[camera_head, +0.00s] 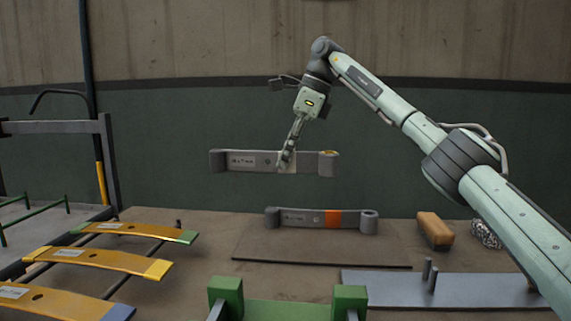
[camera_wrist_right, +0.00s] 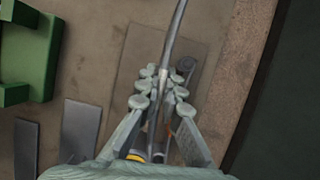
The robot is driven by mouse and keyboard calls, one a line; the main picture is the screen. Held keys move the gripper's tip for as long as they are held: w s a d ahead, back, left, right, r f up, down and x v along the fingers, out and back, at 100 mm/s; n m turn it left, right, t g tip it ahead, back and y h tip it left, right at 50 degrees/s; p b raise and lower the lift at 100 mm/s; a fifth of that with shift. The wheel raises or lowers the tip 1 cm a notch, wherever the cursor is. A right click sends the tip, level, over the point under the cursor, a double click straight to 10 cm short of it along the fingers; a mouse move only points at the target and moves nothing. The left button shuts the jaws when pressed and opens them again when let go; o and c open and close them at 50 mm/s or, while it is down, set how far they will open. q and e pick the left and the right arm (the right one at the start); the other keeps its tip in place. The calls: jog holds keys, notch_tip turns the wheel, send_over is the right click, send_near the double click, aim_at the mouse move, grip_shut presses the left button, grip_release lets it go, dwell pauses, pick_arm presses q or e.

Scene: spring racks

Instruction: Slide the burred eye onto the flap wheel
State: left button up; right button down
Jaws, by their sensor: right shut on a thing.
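My right gripper (camera_head: 287,160) is shut on a grey leaf spring (camera_head: 245,160) with a rolled eye at each end, held level above the bench. Its right eye (camera_head: 328,163) has a yellow mark on top; a burr cannot be made out. In the right wrist view, the fingers (camera_wrist_right: 160,92) clasp the spring (camera_wrist_right: 178,28), seen edge-on, with yellow (camera_wrist_right: 135,157) near the bottom. A second grey leaf spring (camera_head: 300,218) with an orange band rests on a dark mat below. I cannot clearly identify the flap wheel; a speckled grey roundish thing (camera_head: 485,233) stands at right.
The mat (camera_head: 320,252) lies on the brown bench. A yellow-brown block (camera_head: 434,231) is right of it. A grey plate with two upright pins (camera_head: 470,289) and a green fixture (camera_head: 290,311) are in front. Yellow leaves (camera_head: 100,259) lie on a rack at left.

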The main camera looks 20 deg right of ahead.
jog(key=shift+r, duration=1.35)
